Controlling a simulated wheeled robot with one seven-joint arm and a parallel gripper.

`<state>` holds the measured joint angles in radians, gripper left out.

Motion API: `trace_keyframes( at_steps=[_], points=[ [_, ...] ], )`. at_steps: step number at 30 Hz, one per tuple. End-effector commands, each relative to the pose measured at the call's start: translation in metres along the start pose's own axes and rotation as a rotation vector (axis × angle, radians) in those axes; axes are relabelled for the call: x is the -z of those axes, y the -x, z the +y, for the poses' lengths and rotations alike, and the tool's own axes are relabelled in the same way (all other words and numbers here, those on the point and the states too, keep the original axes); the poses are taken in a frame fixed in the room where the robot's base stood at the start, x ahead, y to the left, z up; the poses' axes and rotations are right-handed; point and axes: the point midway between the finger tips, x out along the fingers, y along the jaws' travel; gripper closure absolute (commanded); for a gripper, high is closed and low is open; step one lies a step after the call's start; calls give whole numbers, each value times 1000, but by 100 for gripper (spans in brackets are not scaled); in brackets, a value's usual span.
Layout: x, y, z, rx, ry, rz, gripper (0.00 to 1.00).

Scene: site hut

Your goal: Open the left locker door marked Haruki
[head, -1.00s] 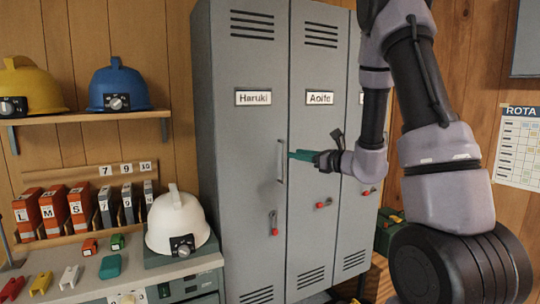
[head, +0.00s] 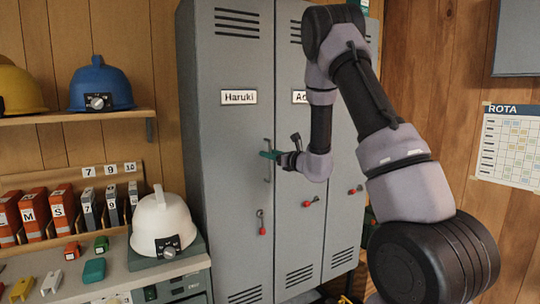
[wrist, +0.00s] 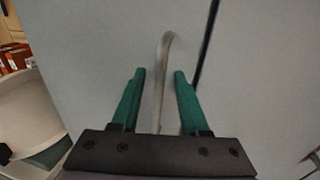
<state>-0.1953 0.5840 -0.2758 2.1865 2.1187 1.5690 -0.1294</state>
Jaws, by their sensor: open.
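The left locker door marked Haruki (head: 229,150) is grey and looks shut, its edge level with the door beside it. Its upright bar handle (head: 267,163) is near the door's right edge. My gripper (head: 268,155) is at the handle, with green fingers. In the wrist view, my gripper (wrist: 158,75) is open, and the handle (wrist: 162,75) stands between the two fingers with gaps on both sides. Part of the handle is hidden by the fingers in the head view. A key with a red tag (head: 262,228) hangs below the handle.
The middle locker door (head: 302,240) adjoins on the right. A white helmet (head: 162,225) stands on the bench to the left, close to the locker's side. A shelf (head: 80,115) with helmets is above it. A rota sheet (head: 510,145) hangs on the right wall.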

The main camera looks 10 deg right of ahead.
Motion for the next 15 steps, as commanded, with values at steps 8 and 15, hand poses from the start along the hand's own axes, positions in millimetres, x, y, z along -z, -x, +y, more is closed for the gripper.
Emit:
trace_keyframes(
  at_steps=[8,15],
  points=[
    [0,-3,0,0,0,0,55],
    [0,-2,0,0,0,0,100]
  ],
)
